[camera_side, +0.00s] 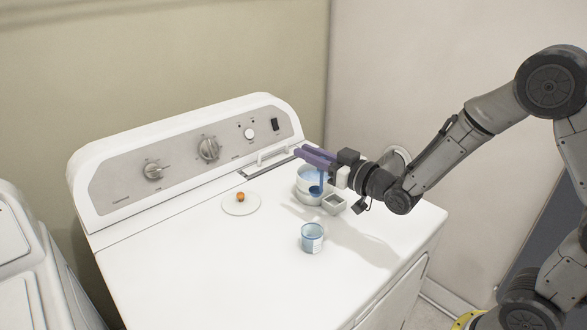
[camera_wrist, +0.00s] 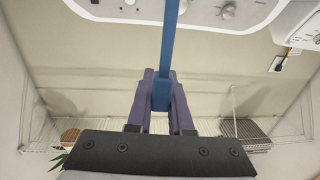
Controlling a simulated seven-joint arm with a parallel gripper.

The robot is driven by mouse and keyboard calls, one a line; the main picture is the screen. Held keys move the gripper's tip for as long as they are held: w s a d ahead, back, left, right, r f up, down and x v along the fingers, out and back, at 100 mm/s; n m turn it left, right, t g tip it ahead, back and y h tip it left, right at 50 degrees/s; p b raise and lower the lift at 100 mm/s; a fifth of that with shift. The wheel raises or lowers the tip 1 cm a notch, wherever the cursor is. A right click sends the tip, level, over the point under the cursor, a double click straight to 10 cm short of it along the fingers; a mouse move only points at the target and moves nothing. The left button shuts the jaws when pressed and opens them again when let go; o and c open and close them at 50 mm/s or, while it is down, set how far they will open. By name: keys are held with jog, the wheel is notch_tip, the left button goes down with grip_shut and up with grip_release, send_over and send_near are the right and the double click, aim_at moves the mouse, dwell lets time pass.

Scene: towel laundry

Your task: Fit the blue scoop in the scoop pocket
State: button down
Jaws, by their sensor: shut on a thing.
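My gripper (camera_side: 306,154) has purple fingers and is shut on the blue scoop (camera_side: 316,188), over the top of the washer. In the wrist view, the scoop's long blue handle (camera_wrist: 169,45) is pinched between the fingers (camera_wrist: 161,90) and runs up out of the frame. In the side view, the scoop's lower end shows against a round white canister (camera_side: 304,196). I cannot tell whether it is inside or in front of it. A small square open pocket (camera_side: 334,204), likely the scoop pocket, is at the canister's front right. It looks empty.
A round white lid (camera_side: 241,208) with an orange knob (camera_side: 240,197) lies left of the canister. A blue-and-white cup (camera_side: 312,239) stands in front. The washer's control panel (camera_side: 190,150) rises behind. The washer top's front left is clear.

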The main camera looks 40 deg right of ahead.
jog(key=d+h, duration=0.1)
jog(key=d, duration=0.1)
jog(key=d+m, duration=0.1)
jog(key=d, duration=0.2)
jog(key=d+f+h, duration=0.1)
jog(key=d, duration=0.1)
jog(key=shift+w+d+m+h, duration=0.1)
jog(key=shift+d+m+h, duration=0.15)
jog(key=shift+m+h, duration=0.05)
jog(key=shift+f, duration=1.7)
jog(key=shift+f, duration=1.35)
dwell(0.8)
jog(key=shift+c, duration=1.3)
grip_release()
notch_tip(320, 180, up, 7)
dwell(0.4)
